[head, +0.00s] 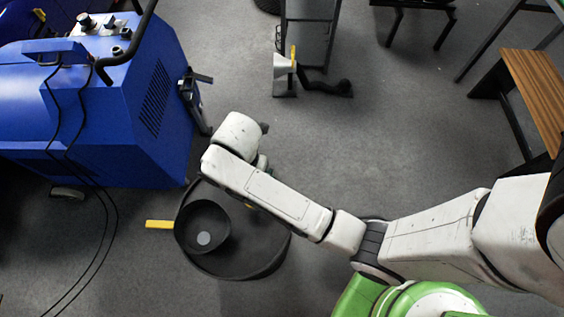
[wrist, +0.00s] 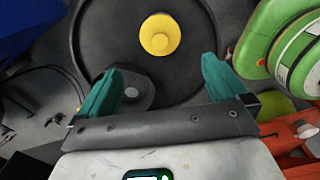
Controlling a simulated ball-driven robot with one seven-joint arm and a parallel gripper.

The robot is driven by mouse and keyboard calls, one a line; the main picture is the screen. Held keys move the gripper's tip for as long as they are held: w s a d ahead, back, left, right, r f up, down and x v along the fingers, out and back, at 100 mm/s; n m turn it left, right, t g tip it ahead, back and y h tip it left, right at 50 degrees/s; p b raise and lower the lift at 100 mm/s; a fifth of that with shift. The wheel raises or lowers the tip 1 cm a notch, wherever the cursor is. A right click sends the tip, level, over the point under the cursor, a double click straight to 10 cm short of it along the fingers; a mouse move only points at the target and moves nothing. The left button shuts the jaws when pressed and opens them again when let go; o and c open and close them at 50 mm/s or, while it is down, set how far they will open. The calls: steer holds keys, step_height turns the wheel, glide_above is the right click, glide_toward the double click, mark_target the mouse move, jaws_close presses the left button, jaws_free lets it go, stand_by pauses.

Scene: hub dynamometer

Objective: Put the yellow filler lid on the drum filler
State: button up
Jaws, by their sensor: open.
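The yellow filler lid (wrist: 160,34) is a round disc with a raised knob, lying on the black drum's top (wrist: 108,38) in the wrist view. In the head view my arm hides nearly all of it. The drum filler (head: 203,228) is a dark round cup with a grey spot, at the left side of the drum (head: 262,248). In the wrist view the filler (wrist: 134,93) is partly behind my left finger. My gripper (wrist: 162,66) has its two teal fingers wide apart, with nothing between them. The lid appears beyond the fingertips, roughly centred.
A blue machine (head: 130,105) with cables (head: 103,235) stands left of the drum. A yellow strip (head: 159,224) sticks out beside the filler. A grey stand (head: 308,40) is at the back, and a wooden bench (head: 540,85) at the right.

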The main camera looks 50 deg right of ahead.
steer(key=s+d+r+m, duration=0.2)
steer(key=s+d+m, duration=0.2)
steer(key=s+m, duration=0.4)
steer(key=s+d+r+m+t, duration=0.1)
steer(key=s+d+r+m, duration=0.1)
steer(key=s+m, duration=0.6)
steer(key=shift+s+d+m, duration=0.3)
steer(key=shift+d+m, duration=0.55)
steer(key=shift+m, duration=2.55)
